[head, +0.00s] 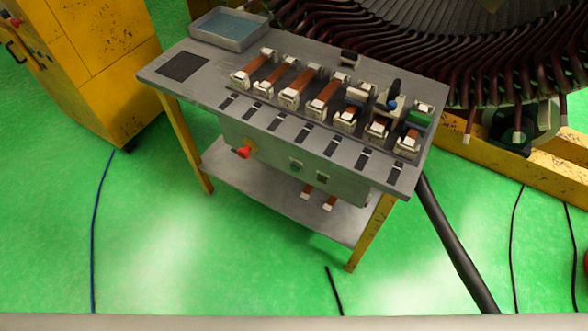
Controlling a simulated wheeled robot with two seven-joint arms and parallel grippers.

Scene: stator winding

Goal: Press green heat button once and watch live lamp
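A workbench (200,85) with a grey top and yellow legs stands in the middle of the head view. On its grey front panel (270,150) sits a small dark green button (296,166), seemingly the heat button. A second small round dark fitting (322,176) is to its right; I cannot tell whether it is the live lamp or whether it is lit. A red knob (243,152) sticks out at the panel's left. Neither of my grippers is in view.
Several copper-brown bars in pale holders (292,94) stand on the bench. A blue-lined tray (230,28) is at its back left. A yellow cabinet (85,65) stands left, a large wound stator (430,40) behind. Cables lie on the green floor (190,240); the front is mostly clear.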

